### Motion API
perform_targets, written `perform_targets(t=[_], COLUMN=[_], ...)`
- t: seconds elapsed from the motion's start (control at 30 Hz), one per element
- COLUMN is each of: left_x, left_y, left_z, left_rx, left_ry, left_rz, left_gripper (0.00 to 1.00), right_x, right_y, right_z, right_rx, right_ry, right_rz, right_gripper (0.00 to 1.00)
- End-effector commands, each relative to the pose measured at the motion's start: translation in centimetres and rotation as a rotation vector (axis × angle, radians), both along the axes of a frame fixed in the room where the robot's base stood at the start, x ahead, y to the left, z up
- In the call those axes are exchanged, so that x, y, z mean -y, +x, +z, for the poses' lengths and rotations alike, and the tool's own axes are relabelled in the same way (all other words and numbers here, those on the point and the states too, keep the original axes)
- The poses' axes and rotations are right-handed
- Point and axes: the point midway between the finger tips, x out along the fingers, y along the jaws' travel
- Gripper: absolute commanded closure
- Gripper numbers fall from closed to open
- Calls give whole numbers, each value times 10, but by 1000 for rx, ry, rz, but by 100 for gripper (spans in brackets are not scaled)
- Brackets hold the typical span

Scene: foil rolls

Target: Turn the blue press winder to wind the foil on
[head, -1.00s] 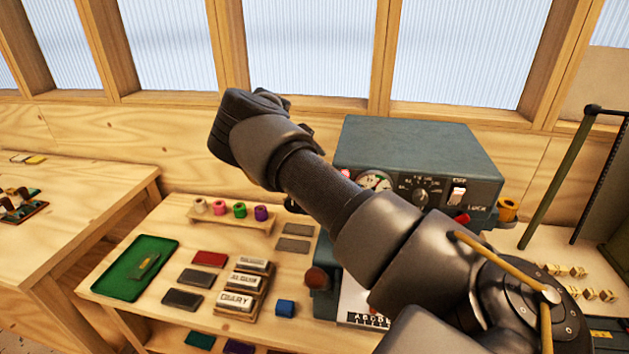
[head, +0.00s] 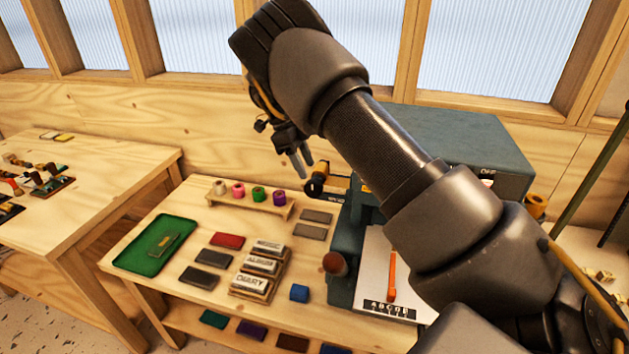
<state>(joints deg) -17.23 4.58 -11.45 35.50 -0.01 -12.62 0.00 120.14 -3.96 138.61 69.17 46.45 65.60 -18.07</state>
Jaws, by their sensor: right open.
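The blue-grey press (head: 455,135) stands at the back right of the bench, much of it hidden behind my right arm. A dark round part with a yellow ring (head: 317,186) sticks out at the press's left side. I cannot tell for certain whether it is the winder. My right gripper (head: 301,166) points down just above and left of this part in the picture. It is open, with no object visible between its slim fingers, and appears apart from the part. Small foil rolls (head: 258,194) in several colours stand on a wooden rack. My left gripper is out of view.
A brown knob (head: 335,263) and a white plate with an orange strip (head: 392,276) are at the press's front. A green tray (head: 130,246), labelled blocks (head: 252,284) and a blue cube (head: 299,293) lie on the bench. The wooden wall is close behind.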

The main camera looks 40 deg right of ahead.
Motion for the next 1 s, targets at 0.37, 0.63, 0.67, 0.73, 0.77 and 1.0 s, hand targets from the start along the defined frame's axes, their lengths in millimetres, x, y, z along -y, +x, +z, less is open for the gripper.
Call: perform_targets(t=[0.37, 0.63, 0.67, 0.73, 0.77, 1.0], left_x=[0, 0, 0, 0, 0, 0], left_y=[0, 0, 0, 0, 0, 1], left_z=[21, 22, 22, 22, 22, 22], left_rx=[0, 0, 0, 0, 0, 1], left_ry=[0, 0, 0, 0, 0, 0], left_rz=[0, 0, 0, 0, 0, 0], left_gripper=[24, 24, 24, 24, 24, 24], right_x=[12, 14, 14, 14, 14, 14], right_y=[-19, -20, -20, -20, -20, -20], right_z=[-51, -59, -59, -59, -59, -59], right_rx=[-1, 1, 1, 1, 1, 1], right_ry=[0, -2, -2, -1, -1, -1], right_rz=[0, 1, 1, 0, 0, 0], right_gripper=[56, 56, 56, 56, 56, 88])
